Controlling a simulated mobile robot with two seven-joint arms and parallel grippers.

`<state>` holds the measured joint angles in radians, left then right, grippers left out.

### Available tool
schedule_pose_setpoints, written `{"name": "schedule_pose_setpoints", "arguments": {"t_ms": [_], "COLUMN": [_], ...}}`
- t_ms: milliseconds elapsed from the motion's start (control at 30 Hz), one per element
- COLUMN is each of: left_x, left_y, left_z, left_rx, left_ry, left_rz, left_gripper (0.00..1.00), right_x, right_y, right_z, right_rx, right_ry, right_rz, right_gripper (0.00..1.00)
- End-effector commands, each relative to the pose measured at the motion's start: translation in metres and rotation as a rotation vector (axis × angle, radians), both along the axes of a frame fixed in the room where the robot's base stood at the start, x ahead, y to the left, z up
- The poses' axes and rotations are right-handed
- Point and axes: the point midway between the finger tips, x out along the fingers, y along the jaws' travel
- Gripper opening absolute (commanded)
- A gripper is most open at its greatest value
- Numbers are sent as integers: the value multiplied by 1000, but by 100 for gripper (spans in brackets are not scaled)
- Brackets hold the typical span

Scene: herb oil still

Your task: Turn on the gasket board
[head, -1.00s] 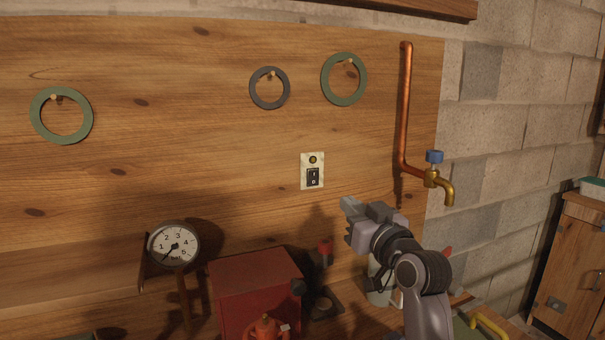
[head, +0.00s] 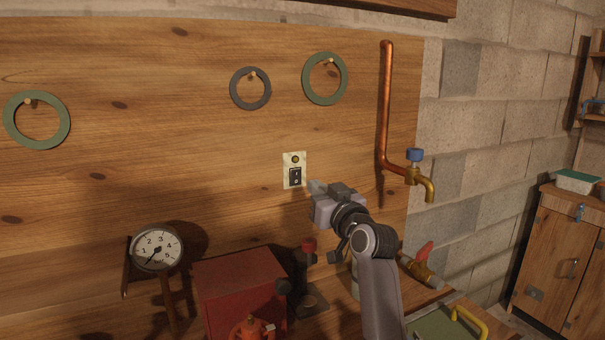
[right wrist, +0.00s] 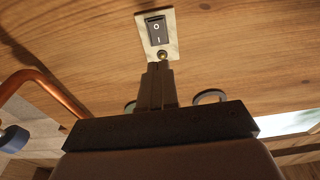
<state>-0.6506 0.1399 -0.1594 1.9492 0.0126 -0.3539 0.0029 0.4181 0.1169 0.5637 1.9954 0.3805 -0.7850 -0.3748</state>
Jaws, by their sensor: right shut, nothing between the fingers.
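The gasket board (head: 130,75) is an upright wooden panel with ring gaskets hung on pegs. Its switch plate (head: 294,170) carries a black rocker switch (head: 295,177) marked I and O, with a small round lamp (head: 295,159) above it that looks dark. The plate also shows in the right wrist view (right wrist: 170,48), upside down, with the rocker (right wrist: 157,30) in plain sight. My right gripper (head: 314,187) is shut and empty, just right of and below the plate. In the right wrist view its fingertips (right wrist: 158,68) point at the lamp end; contact cannot be told. My left gripper is out of view.
A copper pipe with a blue-handled tap (head: 415,155) stands right of the plate. A pressure gauge (head: 157,249), a red box (head: 240,285) and a red-topped black fitting (head: 308,248) are below. The board around the switch is clear.

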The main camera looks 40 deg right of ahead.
Motion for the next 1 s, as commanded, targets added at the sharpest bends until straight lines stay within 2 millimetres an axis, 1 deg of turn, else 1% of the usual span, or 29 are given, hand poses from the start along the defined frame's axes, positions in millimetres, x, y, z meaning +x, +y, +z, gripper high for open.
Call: {"name": "schedule_pose_setpoints", "arguments": {"t_ms": [33, 200, 400, 500, 700, 1000], "left_x": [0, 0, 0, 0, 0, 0], "left_y": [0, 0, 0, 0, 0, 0], "left_z": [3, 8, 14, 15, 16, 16], "left_rx": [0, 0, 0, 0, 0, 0], "left_ry": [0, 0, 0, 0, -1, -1], "left_rz": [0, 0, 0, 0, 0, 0], "left_gripper": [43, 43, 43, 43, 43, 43], "right_x": [8, 32, 54, 61, 68, 68], "right_y": [-2, -10, -17, -19, -21, -22], "right_z": [3, 6, 9, 9, 10, 9], "right_rx": [1, 1, 1, 1, -2, -1], "right_ry": [-1, -1, -1, -1, -2, -1], "right_rz": [1, 1, 1, 1, 0, 0], "right_gripper": [0, 0, 0, 0, 0, 0]}}
